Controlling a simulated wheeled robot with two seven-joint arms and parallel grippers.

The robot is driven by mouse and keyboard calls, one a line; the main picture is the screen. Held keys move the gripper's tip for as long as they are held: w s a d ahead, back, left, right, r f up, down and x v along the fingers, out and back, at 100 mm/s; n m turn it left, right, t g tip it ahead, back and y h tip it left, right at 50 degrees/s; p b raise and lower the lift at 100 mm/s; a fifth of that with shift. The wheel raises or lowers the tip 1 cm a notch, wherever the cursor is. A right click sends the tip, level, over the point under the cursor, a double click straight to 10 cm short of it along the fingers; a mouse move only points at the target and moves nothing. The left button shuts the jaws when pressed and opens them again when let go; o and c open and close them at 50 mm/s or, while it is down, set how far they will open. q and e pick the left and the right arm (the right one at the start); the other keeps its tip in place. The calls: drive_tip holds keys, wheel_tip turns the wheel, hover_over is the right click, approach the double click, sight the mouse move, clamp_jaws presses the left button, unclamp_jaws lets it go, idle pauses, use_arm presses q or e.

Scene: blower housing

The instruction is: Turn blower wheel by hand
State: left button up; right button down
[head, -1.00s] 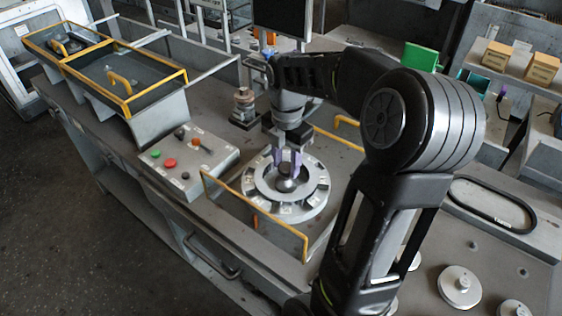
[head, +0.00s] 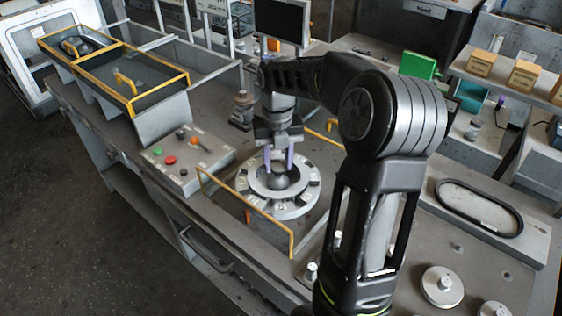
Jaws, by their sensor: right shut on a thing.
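The blower wheel (head: 243,182) is a pale grey ring with dark slots around its rim and a dark rounded hub (head: 279,182) in the middle. It lies flat in the bench's recessed area, near the centre of the head view. My right gripper (head: 279,172) points straight down over it, with one purple finger on each side of the hub. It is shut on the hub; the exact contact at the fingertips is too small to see. My left gripper is not in view.
Yellow rails (head: 247,213) border the wheel's area. A control box (head: 187,160) with coloured buttons stands to the left, and a small metal post (head: 242,108) behind. Yellow-edged bins (head: 160,97) are at the back left. Round metal discs (head: 441,287) lie at the front right.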

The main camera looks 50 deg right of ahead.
sight(278, 166)
drive_tip(key=shift+r+n, duration=0.1)
drive_tip(key=shift+n, duration=0.6)
drive_tip(key=c, duration=0.9)
unclamp_jaws()
drive_tip(key=shift+r+p, duration=0.35)
drive_tip(key=shift+r, duration=3.5)
